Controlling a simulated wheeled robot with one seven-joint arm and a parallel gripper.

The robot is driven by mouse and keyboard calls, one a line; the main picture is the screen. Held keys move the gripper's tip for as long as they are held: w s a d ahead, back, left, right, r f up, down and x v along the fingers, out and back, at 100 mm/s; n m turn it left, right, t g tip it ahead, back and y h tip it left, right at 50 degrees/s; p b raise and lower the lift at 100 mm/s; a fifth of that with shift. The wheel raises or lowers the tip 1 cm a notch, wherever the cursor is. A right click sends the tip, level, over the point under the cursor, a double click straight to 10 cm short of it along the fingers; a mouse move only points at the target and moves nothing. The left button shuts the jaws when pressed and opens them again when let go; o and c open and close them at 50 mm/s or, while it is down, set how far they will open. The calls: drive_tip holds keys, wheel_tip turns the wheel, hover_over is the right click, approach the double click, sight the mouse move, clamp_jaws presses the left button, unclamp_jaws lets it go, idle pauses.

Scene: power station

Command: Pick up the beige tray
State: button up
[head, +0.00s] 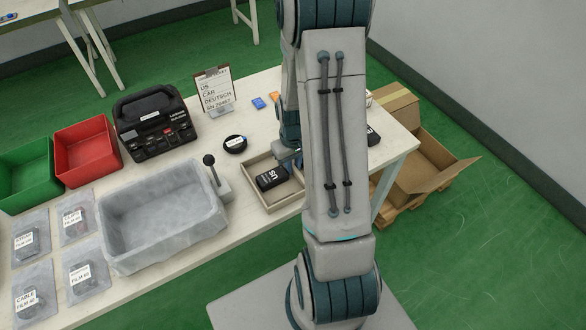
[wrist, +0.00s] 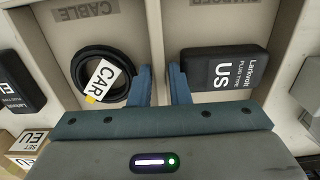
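The beige tray (head: 286,204) lies on the table, largely hidden behind my arm in the head view. In the wrist view, the tray (wrist: 157,30) has compartments parted by a divider. A black coiled cable (wrist: 80,80) with a CAR tag lies in the left compartment, marked CABLE. A black US charger box (wrist: 225,68) lies in the right one; it also shows in the head view (head: 271,178). My gripper (wrist: 162,85) has its two blue fingers close together, one on each side of the divider, with the divider filling the gap.
A grey bin (head: 160,225) stands left of the tray, with a black-knobbed lever (head: 215,170) between them. A round black item (head: 235,143), a sign (head: 215,90) and a black case (head: 155,122) stand behind. An open cardboard box (head: 430,160) is beyond the table's right end.

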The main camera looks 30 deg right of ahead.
drive_tip(key=shift+f, duration=0.1)
clamp_jaws()
